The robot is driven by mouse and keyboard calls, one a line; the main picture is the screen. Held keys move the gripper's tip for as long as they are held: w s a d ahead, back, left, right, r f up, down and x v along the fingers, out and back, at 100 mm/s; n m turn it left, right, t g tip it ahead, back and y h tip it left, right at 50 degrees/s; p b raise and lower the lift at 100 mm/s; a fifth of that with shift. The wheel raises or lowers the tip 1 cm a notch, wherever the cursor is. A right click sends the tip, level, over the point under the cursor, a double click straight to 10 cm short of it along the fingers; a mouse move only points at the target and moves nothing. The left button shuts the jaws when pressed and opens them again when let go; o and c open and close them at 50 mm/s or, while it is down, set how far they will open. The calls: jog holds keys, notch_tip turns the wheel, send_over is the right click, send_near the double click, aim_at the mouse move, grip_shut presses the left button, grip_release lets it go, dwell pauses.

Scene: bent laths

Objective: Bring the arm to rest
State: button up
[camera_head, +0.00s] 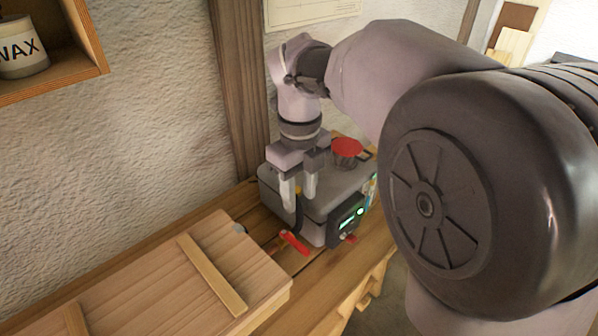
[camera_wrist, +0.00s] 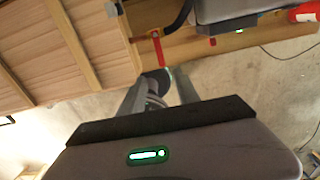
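My gripper (camera_head: 299,198) hangs with its fingers down in the head view, in front of the grey machine and above the bench. A gap shows between its two fingers, and I see nothing gripped there. In the wrist view my gripper (camera_wrist: 160,82) also shows its fingers apart. A dark, rounded grey thing shows between or beyond them; I cannot tell what it is. My arm is bent and fills the right of the head view.
A red handle (camera_head: 294,242) lies below the fingers. A wooden box with laths (camera_head: 150,285) stands at lower left. A wall shelf (camera_head: 85,72) holds a wax jar (camera_head: 22,50). A post (camera_head: 238,90) rises behind.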

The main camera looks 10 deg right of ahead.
notch_tip(320, 180, up, 2)
dwell(0.5)
jog(key=s+f+n+t+y+b, duration=0.1)
jog(key=s+f+n+t+b, duration=0.1)
jog(key=s+n, duration=0.7)
jog(key=s+d+f+n+t+y+b, duration=0.1)
jog(key=s+f+n+t+b, duration=0.1)
jog(key=s+n, duration=0.7)
jog(key=f+n+t, duration=0.1)
jog(key=n, duration=0.6)
jog(key=shift+s+t, duration=0.3)
jog(key=shift+t, duration=0.1)
jog(key=shift+d, duration=0.1)
